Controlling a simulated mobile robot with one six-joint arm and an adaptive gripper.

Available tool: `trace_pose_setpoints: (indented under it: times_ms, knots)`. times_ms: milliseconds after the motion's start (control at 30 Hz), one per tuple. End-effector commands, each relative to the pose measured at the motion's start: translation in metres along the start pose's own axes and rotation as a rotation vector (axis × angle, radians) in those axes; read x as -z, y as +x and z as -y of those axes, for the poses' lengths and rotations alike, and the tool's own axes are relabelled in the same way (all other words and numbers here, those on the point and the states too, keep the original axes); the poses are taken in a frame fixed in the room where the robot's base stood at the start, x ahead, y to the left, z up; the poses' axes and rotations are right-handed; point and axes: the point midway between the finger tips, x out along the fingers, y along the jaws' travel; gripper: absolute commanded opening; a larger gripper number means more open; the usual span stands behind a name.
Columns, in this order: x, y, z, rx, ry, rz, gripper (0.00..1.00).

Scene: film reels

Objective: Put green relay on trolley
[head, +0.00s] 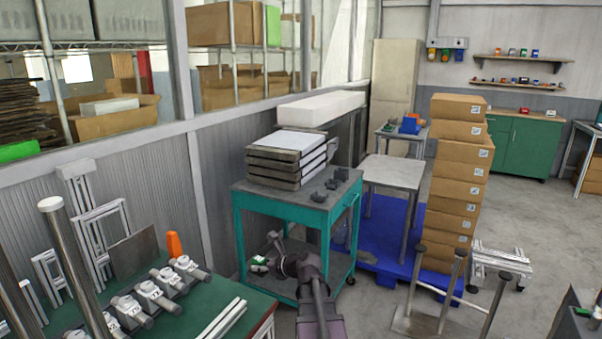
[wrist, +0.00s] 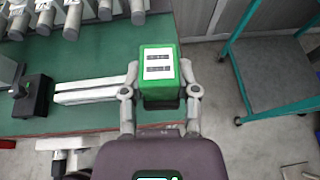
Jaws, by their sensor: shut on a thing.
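My gripper (wrist: 159,80) is shut on the green relay (wrist: 158,66), a green block with a pale label on top, held between the two fingers in the wrist view. In the head view the relay (head: 258,265) shows small and partly hidden at the end of my gripper (head: 268,257). The trolley (head: 283,203) is a teal two-level cart right behind my gripper in the head view. In the wrist view the relay appears over the edge of a green workbench, and the trolley's teal frame (wrist: 237,76) stands apart to the right.
The trolley top holds a stack of grey trays (head: 287,160) and several small dark parts (head: 331,184); its front part is bare. The green workbench (head: 212,308) at left carries metal fittings. Stacked cardboard boxes (head: 455,185) and a blue pallet (head: 372,240) stand right of the trolley.

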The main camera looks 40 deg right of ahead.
Motion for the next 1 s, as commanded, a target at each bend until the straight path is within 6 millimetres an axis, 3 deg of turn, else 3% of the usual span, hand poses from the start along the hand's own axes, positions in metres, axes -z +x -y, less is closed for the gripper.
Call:
trace_pose_setpoints:
  times_ms: [33, 500, 700, 1000]
  knots:
    - [-0.016, -0.007, 0.000, 0.000, 0.000, 0.000, 0.00]
    - [-0.082, -0.034, 0.000, 0.000, 0.000, 0.000, 0.00]
    - [-0.094, -0.039, 0.000, 0.000, 0.000, 0.000, 0.00]
    - [-0.096, -0.040, 0.000, 0.000, 0.000, 0.000, 0.00]
